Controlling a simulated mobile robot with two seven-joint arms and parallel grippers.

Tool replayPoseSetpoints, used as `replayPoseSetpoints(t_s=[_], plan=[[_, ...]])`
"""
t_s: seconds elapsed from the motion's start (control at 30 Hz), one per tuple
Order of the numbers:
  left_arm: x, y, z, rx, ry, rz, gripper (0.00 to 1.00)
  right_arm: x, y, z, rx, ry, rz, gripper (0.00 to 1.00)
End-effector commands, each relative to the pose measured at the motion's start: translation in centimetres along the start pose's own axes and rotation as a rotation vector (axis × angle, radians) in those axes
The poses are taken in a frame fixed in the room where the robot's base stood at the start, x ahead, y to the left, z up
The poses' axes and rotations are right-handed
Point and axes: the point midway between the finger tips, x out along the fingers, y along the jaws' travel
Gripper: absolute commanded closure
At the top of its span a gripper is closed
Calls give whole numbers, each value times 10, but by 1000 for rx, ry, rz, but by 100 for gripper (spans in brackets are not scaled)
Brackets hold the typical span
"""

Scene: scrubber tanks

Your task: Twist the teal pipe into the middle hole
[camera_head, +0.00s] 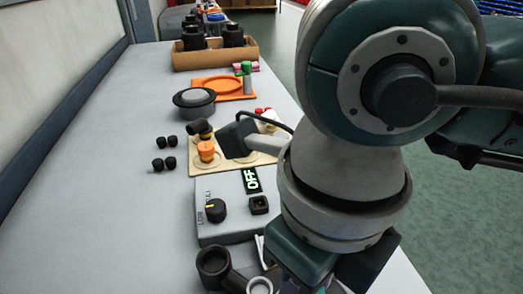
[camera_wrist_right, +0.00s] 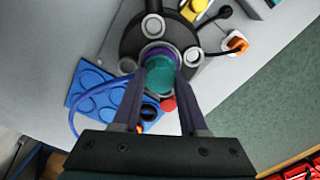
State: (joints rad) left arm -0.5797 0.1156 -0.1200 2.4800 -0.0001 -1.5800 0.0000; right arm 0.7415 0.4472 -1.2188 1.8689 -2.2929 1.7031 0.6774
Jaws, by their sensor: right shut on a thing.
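In the right wrist view, my right gripper (camera_wrist_right: 160,92) is shut on the teal pipe (camera_wrist_right: 159,75). I look down on the pipe's round top between the two dark fingers. A purple ring (camera_wrist_right: 158,52) shows around its far side. The pipe is over the middle of a round black base (camera_wrist_right: 131,40), which has several pale-ringed ports around it. The pipe and fingers hide the middle hole, so I cannot tell how deep the pipe sits. In the head view my right arm covers the right side and hides this gripper's tips. My left gripper is not in view.
Near the base lie a blue plate with holes (camera_wrist_right: 88,77), a blue hose (camera_wrist_right: 92,93), a red part (camera_wrist_right: 168,104) and an orange connector (camera_wrist_right: 236,42). In the head view a grey control box (camera_head: 229,220) reads OFF. The table's left side is mostly clear.

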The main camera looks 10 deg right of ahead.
Motion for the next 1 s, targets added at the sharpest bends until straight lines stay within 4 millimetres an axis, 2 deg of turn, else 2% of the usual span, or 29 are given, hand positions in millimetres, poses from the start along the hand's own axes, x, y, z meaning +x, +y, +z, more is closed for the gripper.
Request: replayPoseSetpoints(t_s=[0.9, 0.93, 1.0], plan=[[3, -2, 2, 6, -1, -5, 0, 2, 0, 0, 0, 0, 0, 100], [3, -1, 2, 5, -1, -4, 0, 2, 0, 0, 0, 0, 0, 55], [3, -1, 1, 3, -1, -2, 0, 2, 0, 0, 0, 0, 0, 47]])
